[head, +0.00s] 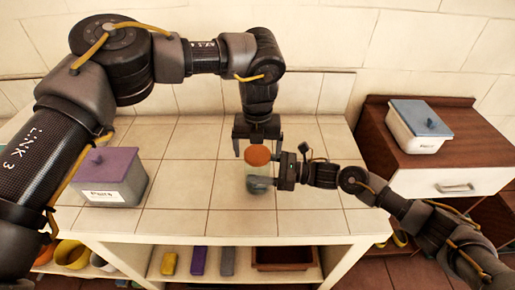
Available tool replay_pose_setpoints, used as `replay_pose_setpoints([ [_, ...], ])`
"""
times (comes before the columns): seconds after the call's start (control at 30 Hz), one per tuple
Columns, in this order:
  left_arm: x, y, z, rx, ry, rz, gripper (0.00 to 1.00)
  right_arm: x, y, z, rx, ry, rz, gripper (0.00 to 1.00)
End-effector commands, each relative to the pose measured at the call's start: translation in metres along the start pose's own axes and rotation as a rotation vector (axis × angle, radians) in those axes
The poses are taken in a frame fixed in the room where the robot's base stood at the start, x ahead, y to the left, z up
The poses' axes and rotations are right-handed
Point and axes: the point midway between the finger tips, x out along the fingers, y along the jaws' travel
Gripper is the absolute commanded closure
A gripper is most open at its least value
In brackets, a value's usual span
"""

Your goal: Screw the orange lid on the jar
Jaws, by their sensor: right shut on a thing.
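The jar (259,170) is clear and greenish and stands upright on the tiled counter, near its middle. The orange lid (257,155) sits at the jar's mouth; I cannot tell whether its thread is engaged. My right gripper (262,185) comes in from the right and is shut on the jar's lower body, hiding part of it. My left gripper (257,149) points down from above, with its fingers apart on either side of the lid and a small gap showing.
A grey box with a purple lid (108,165) stands on the counter (185,190) at the left. A white box with a blue lid (418,130) stands on the brown cabinet (435,160) at the right. The shelf below holds coloured blocks and a brown tray (284,259).

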Motion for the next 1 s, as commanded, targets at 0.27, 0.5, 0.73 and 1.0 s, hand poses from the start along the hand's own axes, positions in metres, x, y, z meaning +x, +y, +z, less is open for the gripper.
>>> replay_pose_setpoints([
  [0.27, -0.006, 0.000, 0.000, -0.001, 0.000, 0.000, 0.11, 0.000, 0.000, 0.000, 0.002, 0.001, 0.001, 0.97],
  [0.5, -0.046, 0.000, 0.001, -0.001, -0.003, -0.001, 0.11, 0.000, 0.000, -0.001, 0.002, 0.001, 0.000, 0.97],
  [0.73, -0.091, 0.000, 0.001, -0.002, -0.004, 0.000, 0.11, 0.000, 0.000, -0.001, 0.002, 0.001, 0.000, 0.97],
  [1.0, -0.118, 0.000, 0.000, -0.001, 0.000, 0.001, 0.11, 0.000, 0.000, -0.001, 0.002, 0.001, 0.000, 0.97],
])
